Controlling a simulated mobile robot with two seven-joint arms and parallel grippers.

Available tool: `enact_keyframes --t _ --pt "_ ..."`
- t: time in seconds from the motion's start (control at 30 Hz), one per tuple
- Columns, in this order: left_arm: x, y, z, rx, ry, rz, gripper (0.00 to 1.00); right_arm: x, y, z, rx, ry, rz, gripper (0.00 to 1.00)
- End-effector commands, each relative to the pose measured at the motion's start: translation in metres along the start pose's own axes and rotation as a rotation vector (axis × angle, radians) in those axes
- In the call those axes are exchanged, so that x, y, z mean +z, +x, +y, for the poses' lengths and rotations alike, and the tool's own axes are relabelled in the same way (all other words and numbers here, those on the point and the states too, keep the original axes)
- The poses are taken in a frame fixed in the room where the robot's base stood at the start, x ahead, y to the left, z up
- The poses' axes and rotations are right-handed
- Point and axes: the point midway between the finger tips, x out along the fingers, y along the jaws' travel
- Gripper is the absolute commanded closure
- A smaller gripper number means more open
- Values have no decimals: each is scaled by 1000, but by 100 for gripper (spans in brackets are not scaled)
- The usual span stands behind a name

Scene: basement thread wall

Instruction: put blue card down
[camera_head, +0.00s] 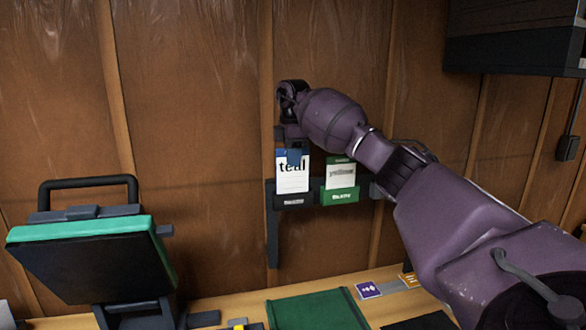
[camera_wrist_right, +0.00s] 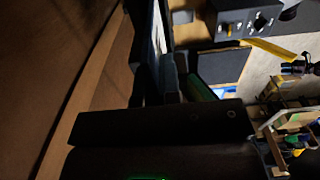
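The blue card (camera_head: 292,181) is white with a blue top band and the word "teal". It hangs upright at the wall, its lower edge at a dark pocket (camera_head: 293,201); I cannot tell how deep it sits. My right gripper (camera_head: 293,156) points down from above and is shut on the card's top edge. In the right wrist view, the gripper (camera_wrist_right: 166,82) is at the card (camera_wrist_right: 158,35), which shows almost edge-on. Beside it, a card reading "yellow" (camera_head: 341,174) stands in a green pocket (camera_head: 340,196). My left gripper is out of view.
A dark rail (camera_head: 273,235) carries the pockets on the brown wood wall. A teal-and-black device (camera_head: 85,240) with a handle stands at left. Below lie a green mat (camera_head: 318,311) and a purple card (camera_head: 367,290). A dark cabinet (camera_head: 515,45) hangs upper right.

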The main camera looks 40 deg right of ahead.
Motion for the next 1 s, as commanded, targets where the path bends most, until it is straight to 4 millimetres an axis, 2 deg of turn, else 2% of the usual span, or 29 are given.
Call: enact_keyframes --t 0.2,0.6,0.8,1.0 --pt "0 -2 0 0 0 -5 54 0 28 0 -3 0 -1 100" --pt "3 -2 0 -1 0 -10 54 0 33 0 0 0 0 100" --pt "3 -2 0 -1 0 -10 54 0 33 0 0 0 0 70" --pt "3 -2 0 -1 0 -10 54 0 33 0 0 0 0 70"
